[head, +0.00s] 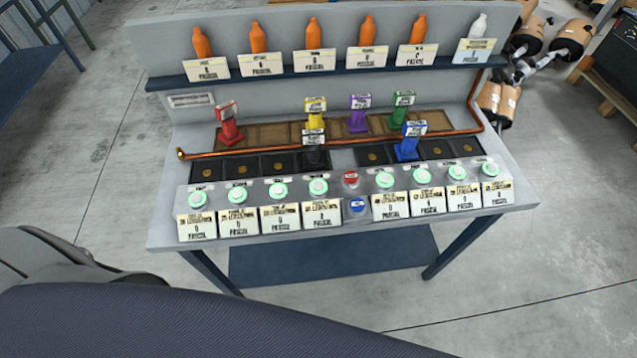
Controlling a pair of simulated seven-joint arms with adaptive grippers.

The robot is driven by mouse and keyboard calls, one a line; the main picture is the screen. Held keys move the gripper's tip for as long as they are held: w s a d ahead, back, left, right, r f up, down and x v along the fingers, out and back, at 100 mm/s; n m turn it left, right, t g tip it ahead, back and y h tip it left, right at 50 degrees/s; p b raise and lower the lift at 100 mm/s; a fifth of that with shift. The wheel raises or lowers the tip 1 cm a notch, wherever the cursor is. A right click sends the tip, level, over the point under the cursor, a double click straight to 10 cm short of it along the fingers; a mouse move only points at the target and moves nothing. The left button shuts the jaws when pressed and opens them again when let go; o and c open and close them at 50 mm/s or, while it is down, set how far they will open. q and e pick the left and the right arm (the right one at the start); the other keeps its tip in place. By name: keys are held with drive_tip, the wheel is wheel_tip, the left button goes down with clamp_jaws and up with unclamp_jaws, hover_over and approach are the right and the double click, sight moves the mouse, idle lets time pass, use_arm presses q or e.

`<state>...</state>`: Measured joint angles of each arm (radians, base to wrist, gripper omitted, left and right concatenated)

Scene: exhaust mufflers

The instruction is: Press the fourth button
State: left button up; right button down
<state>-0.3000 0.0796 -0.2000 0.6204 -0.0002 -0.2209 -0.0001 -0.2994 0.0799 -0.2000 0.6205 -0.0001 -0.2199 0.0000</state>
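A row of round pale-green buttons runs along the front of the grey workbench (520,196). From the left they are the first (197,198), second (238,194), third (278,190) and fourth (318,187) buttons. The fourth sits left of a small red button (350,179) and a blue button (356,205). Several more green buttons, such as one just right of the red button (385,180), continue to the right. A white label card (322,215) stands below the fourth button. Its text is too small to read surely. Neither gripper is in view.
A copper pipe (260,149) crosses the bench behind the buttons. Red (230,128), purple (358,120), green (399,115) and blue (406,148) tagged pieces stand behind. Orange bottles (313,35) line the back shelf. The space just above the buttons is clear.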

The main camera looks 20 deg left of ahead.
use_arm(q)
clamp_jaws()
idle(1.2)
